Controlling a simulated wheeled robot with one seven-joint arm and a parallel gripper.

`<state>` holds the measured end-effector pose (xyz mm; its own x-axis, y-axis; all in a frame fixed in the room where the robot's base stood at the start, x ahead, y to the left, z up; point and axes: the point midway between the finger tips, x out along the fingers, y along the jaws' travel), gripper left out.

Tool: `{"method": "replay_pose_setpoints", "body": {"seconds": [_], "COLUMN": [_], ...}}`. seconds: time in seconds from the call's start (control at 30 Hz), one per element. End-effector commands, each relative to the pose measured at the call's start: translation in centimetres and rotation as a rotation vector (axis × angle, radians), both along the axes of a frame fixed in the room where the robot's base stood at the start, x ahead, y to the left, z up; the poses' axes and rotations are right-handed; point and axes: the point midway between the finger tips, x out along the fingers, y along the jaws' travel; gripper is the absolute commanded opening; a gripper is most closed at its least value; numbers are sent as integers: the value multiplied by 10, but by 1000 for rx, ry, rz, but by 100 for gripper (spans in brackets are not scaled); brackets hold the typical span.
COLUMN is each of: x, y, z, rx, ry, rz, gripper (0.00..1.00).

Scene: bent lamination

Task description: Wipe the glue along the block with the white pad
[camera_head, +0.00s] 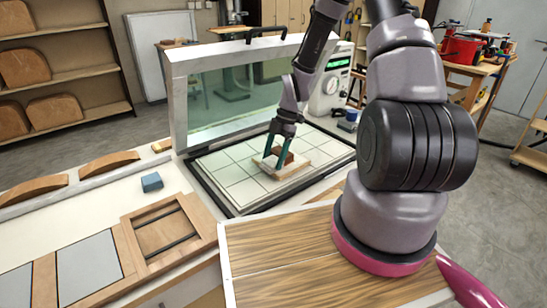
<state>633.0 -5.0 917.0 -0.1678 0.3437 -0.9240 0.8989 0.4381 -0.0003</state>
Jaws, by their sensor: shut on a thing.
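My gripper (279,153), with dark green fingers, points down over the gridded pale work surface (225,170). It is shut on a small reddish-brown piece (286,158). Directly below is a pale, flat, wood-coloured block (296,168) lying on the grid. The brown piece looks to be on or just above it; I cannot tell whether they touch. A white pad cannot be told apart clearly here, and no glue can be made out at this size.
A clear upright panel in a grey frame (179,103) stands behind the work surface. A small blue block (151,182) lies on the bench at left, near curved wooden pieces (109,164) and a wooden frame (202,216). A white machine (332,82) stands behind.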

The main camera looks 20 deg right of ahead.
Motion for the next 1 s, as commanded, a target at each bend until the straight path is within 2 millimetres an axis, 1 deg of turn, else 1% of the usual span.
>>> {"method": "replay_pose_setpoints", "body": {"seconds": [0.47, 0.8, 1.0], "x": [1, 14, 16], "y": [0, 6, 8], "z": [-5, -3, -3], "rx": [0, 0, 0], "ry": [0, -2, 0], "rz": [0, 1, 0], "gripper": [24, 24, 24]}}
